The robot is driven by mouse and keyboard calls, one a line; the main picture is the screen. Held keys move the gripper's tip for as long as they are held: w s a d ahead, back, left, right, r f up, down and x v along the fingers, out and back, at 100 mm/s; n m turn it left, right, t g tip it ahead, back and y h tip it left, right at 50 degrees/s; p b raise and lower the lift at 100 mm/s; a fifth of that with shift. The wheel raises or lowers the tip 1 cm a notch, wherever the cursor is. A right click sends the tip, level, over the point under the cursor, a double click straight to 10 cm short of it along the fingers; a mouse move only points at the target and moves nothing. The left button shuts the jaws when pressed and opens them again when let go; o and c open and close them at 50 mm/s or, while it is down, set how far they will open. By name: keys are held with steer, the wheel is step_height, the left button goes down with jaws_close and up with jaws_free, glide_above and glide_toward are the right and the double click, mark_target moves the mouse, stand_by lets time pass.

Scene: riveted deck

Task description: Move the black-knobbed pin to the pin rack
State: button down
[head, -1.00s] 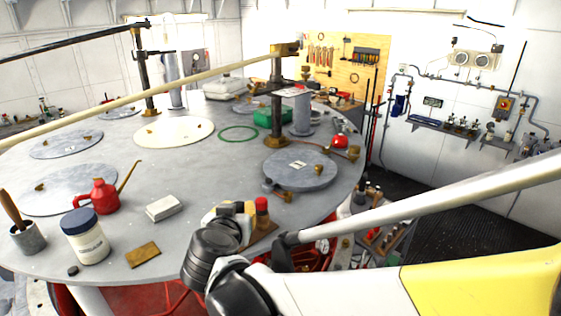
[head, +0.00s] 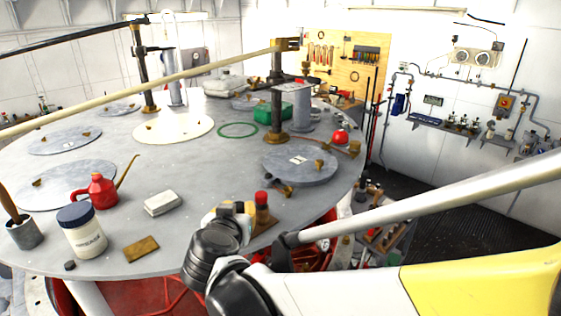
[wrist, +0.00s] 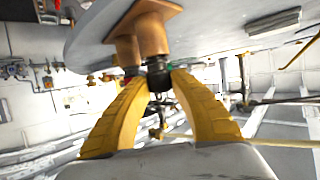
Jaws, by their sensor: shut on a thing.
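My gripper (wrist: 158,82) has its two yellow fingers shut on the black knob (wrist: 158,70) of a pin. The pin's brown cylindrical body (wrist: 152,35) runs from the knob to a brown base plate on the round grey table. A second brown cylinder (wrist: 127,48) stands close beside it, with a reddish end partly hidden. In the head view, a red-topped pin (head: 262,205) stands upright on the brown plate (head: 265,228) beside my gripper (head: 232,209). The black knob is hidden there by my wrist. I cannot tell for certain which thing is the pin rack.
The grey table (head: 205,165) holds a red oil can (head: 97,190), a white jar (head: 82,235), a pale block (head: 163,203), a brass plate (head: 141,249) and a grey disc (head: 300,168). A cart with wooden holders (head: 385,212) stands to the right. A long pole crosses above the table.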

steer(key=shift+f, duration=0.15)
steer(key=c, duration=1.2)
jaws_free()
steer(key=shift+o, duration=0.2)
steer(key=a+v, duration=0.1)
steer(key=v, duration=1.1)
steer(key=d+f+g+h+b, duration=0.35)
steer(key=d+f+b, duration=1.15)
steer(key=d+f, duration=0.55)
steer(key=s+d+f+g+b, duration=0.1)
steer(key=s+d+f+b, duration=0.1)
steer(key=d+f+b, duration=0.2)
steer(key=s+d+f+g+y+b, duration=0.1)
steer(key=s+d+f+b, duration=0.2)
steer(key=d+f+b, duration=0.2)
steer(key=s+d+f+m+g+y+b, duration=0.1)
steer(key=s+d+f+b, duration=0.2)
steer(key=d+f+b, duration=0.2)
step_height(320, 180, down, 6)
steer(key=b, duration=0.3)
steer(key=shift+s, duration=0.2)
